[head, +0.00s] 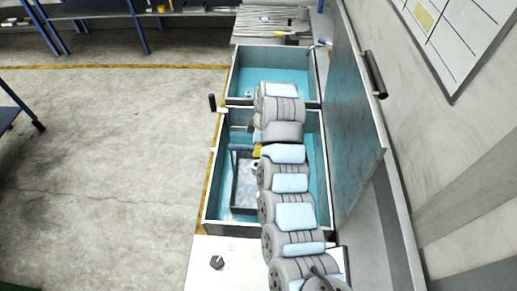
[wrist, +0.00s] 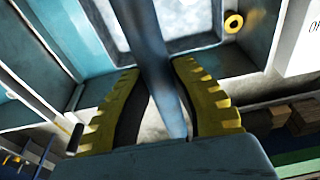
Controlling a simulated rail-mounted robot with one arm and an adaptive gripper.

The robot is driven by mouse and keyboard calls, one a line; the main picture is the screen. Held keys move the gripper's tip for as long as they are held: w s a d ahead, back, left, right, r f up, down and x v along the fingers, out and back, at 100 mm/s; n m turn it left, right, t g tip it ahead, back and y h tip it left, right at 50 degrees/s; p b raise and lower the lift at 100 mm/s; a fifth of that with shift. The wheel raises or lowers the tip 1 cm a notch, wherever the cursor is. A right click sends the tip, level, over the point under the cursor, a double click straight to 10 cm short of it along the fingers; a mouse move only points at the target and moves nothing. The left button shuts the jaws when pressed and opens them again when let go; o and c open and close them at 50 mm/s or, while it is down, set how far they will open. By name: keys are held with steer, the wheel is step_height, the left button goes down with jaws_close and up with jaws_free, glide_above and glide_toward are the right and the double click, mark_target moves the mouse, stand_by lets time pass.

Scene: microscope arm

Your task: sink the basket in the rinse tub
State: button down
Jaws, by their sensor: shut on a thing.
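The metal basket (head: 243,209) is inside the near tub (head: 207,205) of two, with teal liquid or lining around it. My arm hides its right side. A blue-grey bar (head: 239,147) crosses at its far end, and it also shows in the wrist view (wrist: 150,40). My gripper (head: 257,150) has yellow-backed fingers, shut on this bar in the wrist view (wrist: 156,75). The far tub (head: 232,75) shows teal inside and no basket. I cannot tell which tub is the rinse tub, nor how deep the basket sits.
A tall panel (head: 350,130) with a black handle (head: 374,74) stands upright along the tubs' right side, close to my arm. A black knob (head: 217,262) is on the white surface in front. The floor at left is clear.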

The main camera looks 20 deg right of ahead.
step_height(320, 180, up, 16)
steer(key=p, duration=1.5)
steer(key=shift+p, duration=0.3)
steer(key=shift+r, duration=0.1)
stand_by(1.2)
